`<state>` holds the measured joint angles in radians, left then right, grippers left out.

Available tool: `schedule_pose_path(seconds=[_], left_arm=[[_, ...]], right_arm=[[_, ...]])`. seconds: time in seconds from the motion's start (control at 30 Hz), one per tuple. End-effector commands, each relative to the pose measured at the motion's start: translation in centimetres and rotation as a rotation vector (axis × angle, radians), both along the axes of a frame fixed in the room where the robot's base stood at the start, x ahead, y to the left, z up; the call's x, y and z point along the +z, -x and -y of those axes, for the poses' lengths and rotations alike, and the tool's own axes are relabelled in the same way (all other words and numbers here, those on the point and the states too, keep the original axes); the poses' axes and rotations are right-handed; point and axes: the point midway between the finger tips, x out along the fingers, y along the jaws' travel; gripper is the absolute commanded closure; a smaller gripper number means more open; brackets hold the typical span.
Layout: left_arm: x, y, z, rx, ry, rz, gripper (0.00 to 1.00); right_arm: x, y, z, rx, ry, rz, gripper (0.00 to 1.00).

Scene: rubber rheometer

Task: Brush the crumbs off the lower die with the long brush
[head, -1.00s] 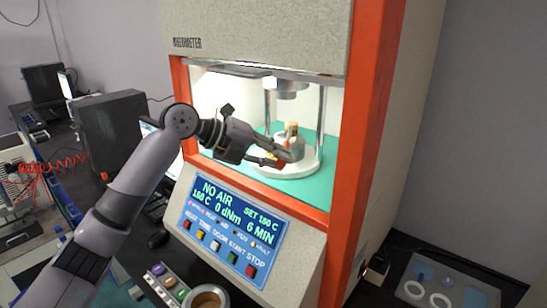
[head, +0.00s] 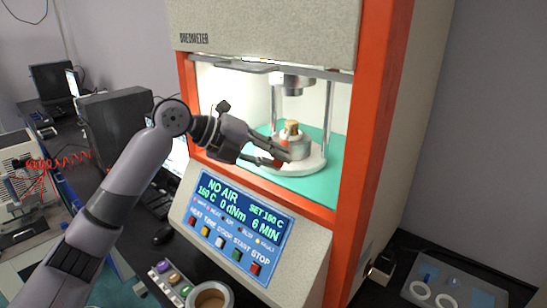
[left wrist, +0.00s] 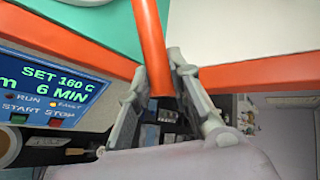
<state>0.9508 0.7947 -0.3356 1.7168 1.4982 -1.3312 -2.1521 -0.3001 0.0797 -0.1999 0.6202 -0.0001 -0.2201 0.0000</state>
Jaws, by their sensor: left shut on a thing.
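My left gripper (head: 281,157) is inside the open chamber of the rheometer, in front of the lower die (head: 298,148). It is shut on an orange-red handle, which I take to be the long brush (left wrist: 149,40). In the left wrist view the handle stands between the two fingers (left wrist: 160,82) and runs up out of the picture. The lower die is a metal cylinder on a round white base. A small tan piece (head: 291,127) shows at its top; I cannot tell whether it is the brush head. Bristles and crumbs cannot be made out. My right gripper is not in view.
Orange frame posts (head: 350,120) bound the chamber, with metal rods and an upper die (head: 292,84) above. The control panel (head: 232,222) is below the opening. A round cup (head: 211,295) and a tray of small coloured items (head: 166,278) are at the front. A grey tray (head: 447,287) is at right.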

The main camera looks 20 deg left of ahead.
Motion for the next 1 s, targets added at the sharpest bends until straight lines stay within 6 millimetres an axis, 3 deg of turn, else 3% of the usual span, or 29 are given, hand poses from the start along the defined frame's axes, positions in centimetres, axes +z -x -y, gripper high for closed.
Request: schedule_pose_path(seconds=[0.2,0.4,1.0], left_arm=[[1.4,0.0,0.0,0.000,0.001,0.002,1.00],[1.4,0.4,-0.2,0.001,0.000,0.004,1.00],[1.2,6.9,-3.0,0.002,0.000,0.006,1.00]], right_arm=[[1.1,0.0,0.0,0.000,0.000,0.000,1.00],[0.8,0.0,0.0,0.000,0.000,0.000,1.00],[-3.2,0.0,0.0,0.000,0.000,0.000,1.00]])
